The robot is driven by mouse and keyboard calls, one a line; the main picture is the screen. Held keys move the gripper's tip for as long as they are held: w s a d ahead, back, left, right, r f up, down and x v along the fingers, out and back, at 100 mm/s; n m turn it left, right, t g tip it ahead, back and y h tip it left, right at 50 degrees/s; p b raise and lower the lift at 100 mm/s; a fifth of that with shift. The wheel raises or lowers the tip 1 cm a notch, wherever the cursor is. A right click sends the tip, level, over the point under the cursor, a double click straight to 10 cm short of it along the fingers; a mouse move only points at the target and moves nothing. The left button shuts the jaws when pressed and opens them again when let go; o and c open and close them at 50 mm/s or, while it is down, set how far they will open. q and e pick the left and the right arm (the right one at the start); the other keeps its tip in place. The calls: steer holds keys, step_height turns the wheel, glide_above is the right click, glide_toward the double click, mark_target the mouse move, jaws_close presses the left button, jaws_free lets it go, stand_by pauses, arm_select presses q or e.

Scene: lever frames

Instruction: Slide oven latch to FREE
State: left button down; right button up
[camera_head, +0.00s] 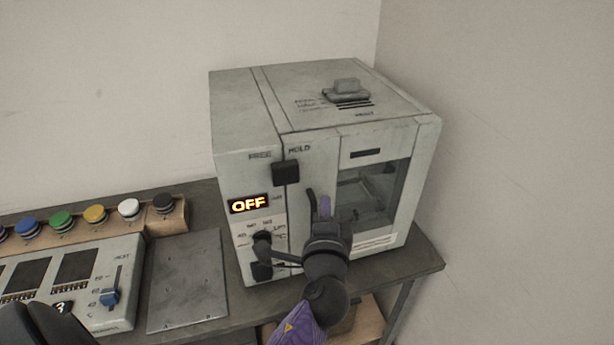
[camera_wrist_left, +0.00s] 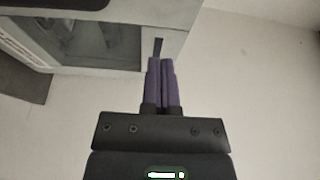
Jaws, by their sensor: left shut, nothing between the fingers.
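The grey oven (camera_head: 232,112) stands on the table against the wall. Its latch is a black square block (camera_head: 285,172) on the front, below the FREE and HOLD labels. It straddles the seam beside the door, a little nearer HOLD. My left gripper (camera_head: 325,205) is in front of the oven door, below and to the right of the latch and apart from it. Its purple fingers are together with nothing between them, as the left wrist view (camera_wrist_left: 160,66) also shows. A dark strip (camera_wrist_left: 158,47) shows just beyond the fingertips there. My right gripper is not in view.
A lit OFF display (camera_head: 249,204) and dark knobs (camera_head: 262,242) sit on the oven front below the latch. A dark upright door handle (camera_head: 311,204) is close left of my fingers. Coloured buttons (camera_head: 95,213) and a slider panel (camera_head: 75,280) are at left.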

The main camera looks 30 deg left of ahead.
mark_target(306, 166)
arm_select(q)
steer(key=x, duration=1)
steer(key=shift+w+a, duration=0.1)
steer(key=shift+a, duration=0.05)
steer(key=s+a+p, duration=0.2)
steer(key=s, duration=0.1)
steer(key=shift+a+r, duration=0.1)
steer(key=shift+s+a, duration=0.1)
steer(key=shift+a, duration=0.05)
